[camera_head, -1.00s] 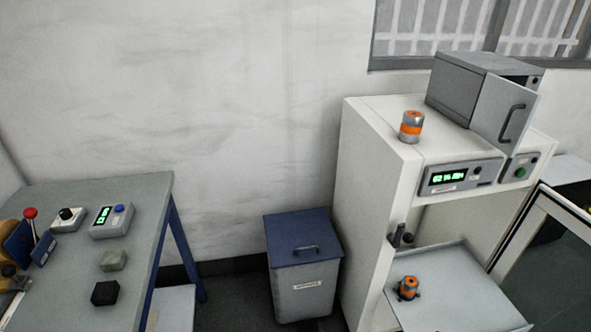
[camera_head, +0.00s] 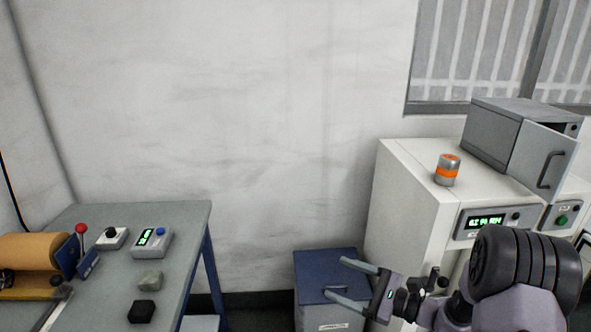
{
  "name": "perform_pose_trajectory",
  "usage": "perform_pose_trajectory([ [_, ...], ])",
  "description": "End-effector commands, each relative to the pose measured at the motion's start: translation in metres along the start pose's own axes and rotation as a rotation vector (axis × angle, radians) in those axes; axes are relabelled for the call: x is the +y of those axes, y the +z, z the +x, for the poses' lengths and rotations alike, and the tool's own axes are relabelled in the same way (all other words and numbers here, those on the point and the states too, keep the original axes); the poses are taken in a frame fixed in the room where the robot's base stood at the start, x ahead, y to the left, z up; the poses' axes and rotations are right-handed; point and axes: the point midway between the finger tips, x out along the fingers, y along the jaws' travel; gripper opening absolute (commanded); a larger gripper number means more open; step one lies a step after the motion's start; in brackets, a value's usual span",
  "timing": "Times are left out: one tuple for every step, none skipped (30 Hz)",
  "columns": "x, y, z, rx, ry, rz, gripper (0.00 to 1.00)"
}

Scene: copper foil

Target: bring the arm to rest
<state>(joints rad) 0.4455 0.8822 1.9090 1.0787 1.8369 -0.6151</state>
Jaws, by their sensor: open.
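My gripper (camera_head: 336,279) shows at the lower middle right, at the end of my purple-grey arm. Its two fingers point left and stand apart, with nothing between them. In the picture it lies over the blue lid of the grey bin (camera_head: 322,256) and left of the white cabinet (camera_head: 398,195). I cannot tell its height above the lid. My arm hides the lower front of the cabinet.
A grey table (camera_head: 178,216) at left holds a copper-coloured roll (camera_head: 28,252), a device with a green display (camera_head: 152,242), and a black block (camera_head: 141,311). An orange-banded cylinder (camera_head: 447,170) and an open grey box (camera_head: 492,130) stand on the cabinet.

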Motion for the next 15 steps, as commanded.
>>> perform_pose_trajectory([
  [0.023, 0.049, 0.013, 0.029, 0.155, -0.093, 0.74],
  [0.042, 0.073, 0.017, 0.056, 0.253, -0.150, 0.74],
  [0.068, 0.101, 0.016, 0.101, 0.376, -0.230, 0.74],
  [0.087, 0.119, 0.013, 0.140, 0.463, -0.296, 0.74],
  [0.106, 0.135, 0.007, 0.182, 0.543, -0.365, 0.74],
  [0.129, 0.153, -0.004, 0.243, 0.641, -0.464, 0.74],
  [0.145, 0.163, -0.014, 0.293, 0.706, -0.542, 0.74],
  [0.158, 0.172, -0.026, 0.346, 0.765, -0.623, 0.74],
  [0.173, 0.181, -0.043, 0.418, 0.831, -0.737, 0.74],
  [0.182, 0.187, -0.055, 0.473, 0.871, -0.823, 0.74],
  [0.188, 0.191, -0.068, 0.527, 0.902, -0.909, 0.74],
  [0.193, 0.196, -0.084, 0.596, 0.930, -1.017, 0.74],
  [0.195, 0.199, -0.095, 0.644, 0.944, -1.094, 0.74],
  [0.196, 0.201, -0.104, 0.686, 0.951, -1.163, 0.74],
  [0.196, 0.204, -0.114, 0.736, 0.954, -1.245, 0.74],
])
